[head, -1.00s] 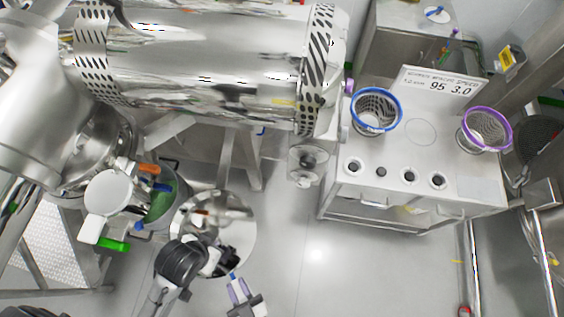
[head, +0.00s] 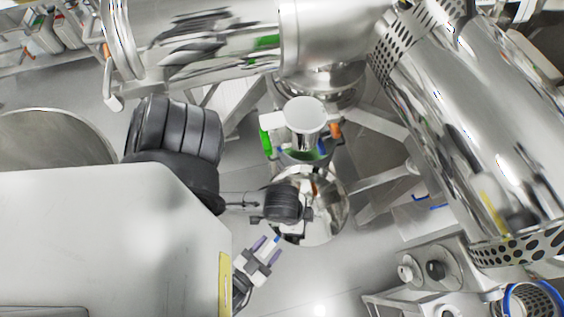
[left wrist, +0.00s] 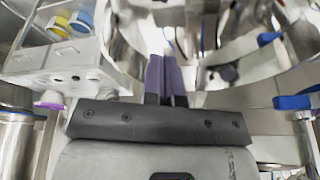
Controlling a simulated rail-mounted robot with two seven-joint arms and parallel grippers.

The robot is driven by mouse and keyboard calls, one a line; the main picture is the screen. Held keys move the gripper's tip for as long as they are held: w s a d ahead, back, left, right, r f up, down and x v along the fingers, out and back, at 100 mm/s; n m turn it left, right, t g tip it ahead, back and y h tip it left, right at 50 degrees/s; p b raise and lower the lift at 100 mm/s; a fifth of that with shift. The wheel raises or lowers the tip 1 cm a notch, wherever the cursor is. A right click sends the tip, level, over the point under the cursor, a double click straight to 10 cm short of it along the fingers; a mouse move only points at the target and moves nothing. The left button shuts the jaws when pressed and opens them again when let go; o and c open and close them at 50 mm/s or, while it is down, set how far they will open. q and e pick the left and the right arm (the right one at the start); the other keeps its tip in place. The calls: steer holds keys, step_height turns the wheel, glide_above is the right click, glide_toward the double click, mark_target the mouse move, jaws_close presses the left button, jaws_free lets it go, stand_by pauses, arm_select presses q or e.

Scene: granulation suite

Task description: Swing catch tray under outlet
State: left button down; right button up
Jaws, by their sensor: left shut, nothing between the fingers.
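A round, shiny metal dish (head: 338,213), which looks like the catch tray, is at the middle of the head view. Just behind it is a vessel with a pale cylinder (head: 305,115) on top and green, orange and blue parts; I cannot tell which part is the outlet. My left gripper (head: 302,215) is over the dish's near left side, its fingers mostly hidden. The left wrist view shows its purple fingers (left wrist: 163,75) shut together and empty before curved shiny metal; contact is unclear.
A large steel cylinder (head: 480,120) with perforated bands fills the right. A bench (head: 440,268) with knobs and a blue-rimmed basket (head: 530,300) stands at lower right. Metal stand legs (head: 385,185) are close right of the dish. Some floor (head: 335,280) is clear below the dish.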

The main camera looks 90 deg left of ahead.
arm_select(q)
steer(key=shift+a, duration=0.1)
arm_select(e)
steer(key=shift+s+d, duration=0.15)
steer(key=shift+s, duration=0.05)
arm_select(q)
steer(key=shift+d+f+b, duration=0.25)
steer(key=shift+f+b, duration=0.5)
steer(key=shift+b, duration=0.05)
steer(key=shift+f, duration=0.1)
steer(key=shift+a, duration=0.15)
arm_select(e)
steer(key=v, duration=1.3)
steer(key=shift+d, duration=0.2)
steer(key=shift+s, duration=0.1)
